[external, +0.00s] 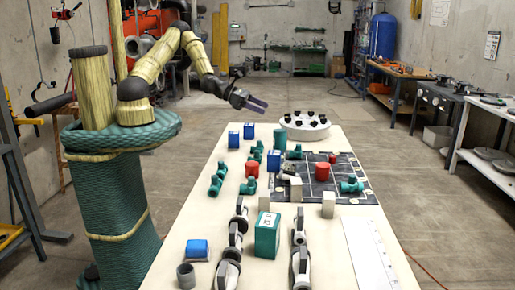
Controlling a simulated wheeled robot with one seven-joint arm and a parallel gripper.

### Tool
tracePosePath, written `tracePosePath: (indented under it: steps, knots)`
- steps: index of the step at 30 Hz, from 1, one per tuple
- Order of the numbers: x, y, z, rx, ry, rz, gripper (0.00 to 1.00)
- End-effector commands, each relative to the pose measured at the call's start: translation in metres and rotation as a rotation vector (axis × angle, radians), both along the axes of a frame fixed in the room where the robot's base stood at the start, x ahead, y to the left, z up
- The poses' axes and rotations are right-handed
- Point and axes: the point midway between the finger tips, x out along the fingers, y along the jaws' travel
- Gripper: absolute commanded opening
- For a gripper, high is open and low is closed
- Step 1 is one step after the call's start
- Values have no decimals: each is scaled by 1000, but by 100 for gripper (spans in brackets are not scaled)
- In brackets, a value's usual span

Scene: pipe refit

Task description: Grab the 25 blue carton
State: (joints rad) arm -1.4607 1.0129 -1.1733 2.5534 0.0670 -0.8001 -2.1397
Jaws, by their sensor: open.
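Several blue cartons stand on the table. One blue carton (234,140) and another blue carton (249,131) stand side by side at the far left of the table. A third blue carton (273,161) stands by the left edge of the dark grid mat. A low blue item (197,247) lies near the front left. The number 25 cannot be read on any of them. My gripper (257,104) is open and empty, in the air above the far end of the table, a little above and beyond the blue pair.
A dark grid mat (350,172) holds red and green pipe parts. A round white rack (303,127) with black pieces stands at the far end. A green box (267,236), grey-and-white fittings and a grey cup (186,277) fill the front. A white strip (372,255) lies at right.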

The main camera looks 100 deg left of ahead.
Motion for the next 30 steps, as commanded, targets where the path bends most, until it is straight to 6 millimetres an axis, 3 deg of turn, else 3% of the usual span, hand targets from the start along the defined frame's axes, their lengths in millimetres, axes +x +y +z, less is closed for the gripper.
tracePosePath:
  steps: [5, 12, 15, 19, 30]
  knots:
    - [0, -2, -44, -8, 6, -2, 73]
    - [0, -1, -129, -6, 6, 0, 73]
    - [0, -1, -155, -3, 4, -1, 73]
    - [0, -1, -169, 0, 1, -1, 73]
    - [6, -1, -171, 2, 1, -2, 73]
